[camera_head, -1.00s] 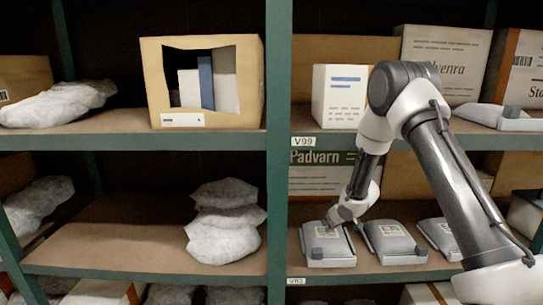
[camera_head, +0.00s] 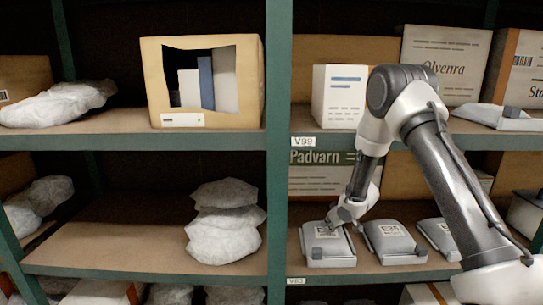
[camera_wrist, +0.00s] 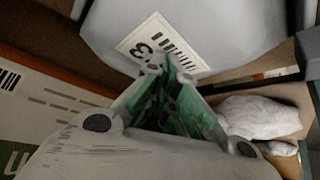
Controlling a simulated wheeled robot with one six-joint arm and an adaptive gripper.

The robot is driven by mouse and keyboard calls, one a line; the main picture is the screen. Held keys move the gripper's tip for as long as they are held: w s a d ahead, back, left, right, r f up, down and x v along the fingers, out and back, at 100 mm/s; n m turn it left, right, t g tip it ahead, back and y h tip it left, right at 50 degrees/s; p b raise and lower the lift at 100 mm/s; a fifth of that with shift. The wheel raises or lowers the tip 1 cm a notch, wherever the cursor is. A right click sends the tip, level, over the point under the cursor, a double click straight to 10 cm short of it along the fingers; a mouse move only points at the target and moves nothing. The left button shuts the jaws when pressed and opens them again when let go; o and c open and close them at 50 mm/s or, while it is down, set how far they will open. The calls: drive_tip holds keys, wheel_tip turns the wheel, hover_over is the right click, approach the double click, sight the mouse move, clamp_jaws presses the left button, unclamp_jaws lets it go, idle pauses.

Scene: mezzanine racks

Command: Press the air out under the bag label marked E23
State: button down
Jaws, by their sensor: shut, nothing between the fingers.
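Three grey bags with white labels lie in a row on the middle shelf at right in the head view. My gripper (camera_head: 332,223) is shut and empty at the left bag (camera_head: 330,250), its tips over that bag's label (camera_head: 326,232). In the wrist view my gripper (camera_wrist: 168,68) points at a white label (camera_wrist: 160,42) on a grey bag (camera_wrist: 215,25). A "3" and bars show on it; the fingertips hide the rest. I cannot tell whether the tips touch it. The middle bag (camera_head: 395,250) and right bag (camera_head: 436,240) have labels too small to read.
A Padvarn box (camera_head: 318,182) stands behind the bags. A green rack post (camera_head: 278,150) is just left of them. White wrapped bundles (camera_head: 225,222) are stacked in the left bay. The upper shelf holds a white box (camera_head: 338,97) and an open carton (camera_head: 255,100).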

drive_tip(key=shift+f, duration=1.6)
drive_tip(key=shift+r, duration=3.1)
drive_tip(key=shift+s+d, duration=0.1)
